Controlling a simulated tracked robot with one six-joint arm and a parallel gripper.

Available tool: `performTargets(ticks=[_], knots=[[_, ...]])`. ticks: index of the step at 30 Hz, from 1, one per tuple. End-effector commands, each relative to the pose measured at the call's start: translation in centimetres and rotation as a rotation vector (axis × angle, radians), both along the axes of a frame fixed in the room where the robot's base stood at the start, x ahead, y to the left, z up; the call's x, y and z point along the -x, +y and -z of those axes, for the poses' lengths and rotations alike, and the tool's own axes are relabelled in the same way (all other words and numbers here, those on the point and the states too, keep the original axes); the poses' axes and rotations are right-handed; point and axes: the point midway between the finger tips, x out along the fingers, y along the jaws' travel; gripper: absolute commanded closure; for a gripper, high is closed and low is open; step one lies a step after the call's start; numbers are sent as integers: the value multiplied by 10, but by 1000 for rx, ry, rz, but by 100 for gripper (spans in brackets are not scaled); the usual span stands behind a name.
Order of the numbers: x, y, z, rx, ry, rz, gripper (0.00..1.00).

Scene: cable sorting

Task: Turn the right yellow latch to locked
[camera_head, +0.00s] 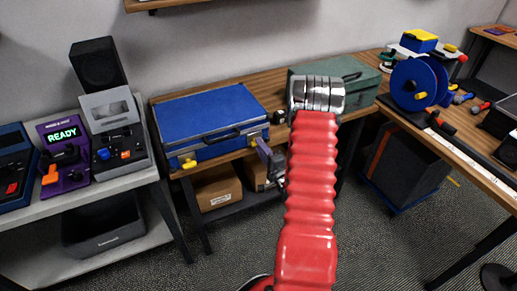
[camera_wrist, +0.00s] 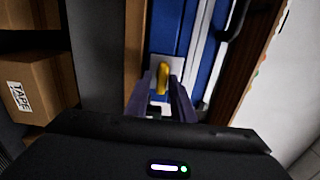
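A closed blue case (camera_head: 212,110) lies on a wooden bench, with a yellow latch near each front corner. The right yellow latch (camera_head: 252,141) shows partly beside my gripper (camera_head: 268,155) in the head view. In the wrist view, a yellow latch (camera_wrist: 163,77) sits on a pale plate on the blue front. It stands upright in the picture, slightly tilted. My gripper (camera_wrist: 158,95) is open, its two purple fingers on either side of the latch with gaps showing. Contact and depth cannot be told. The left yellow latch (camera_head: 188,162) is clear of my gripper.
The case's dark handle (camera_head: 221,134) lies between the latches. A green case (camera_head: 355,82) stands to the right, behind my red arm. Cardboard boxes (camera_head: 217,189) sit on the shelf below, and another view of one (camera_wrist: 35,85) is at the wrist view's left.

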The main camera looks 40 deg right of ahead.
Motion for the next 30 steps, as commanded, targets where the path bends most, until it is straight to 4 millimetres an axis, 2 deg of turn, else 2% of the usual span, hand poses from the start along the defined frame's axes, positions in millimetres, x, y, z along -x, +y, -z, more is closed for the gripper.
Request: performTargets(ticks=[4, 11, 16, 20, 30], knots=[[0, -1, -1, 2, -2, 1, 69], [1, -1, -1, 3, -3, 3, 69], [9, 0, -1, 3, -2, 4, 69], [24, 5, -1, 1, -3, 5, 69], [80, 22, -1, 1, -2, 6, 69]])
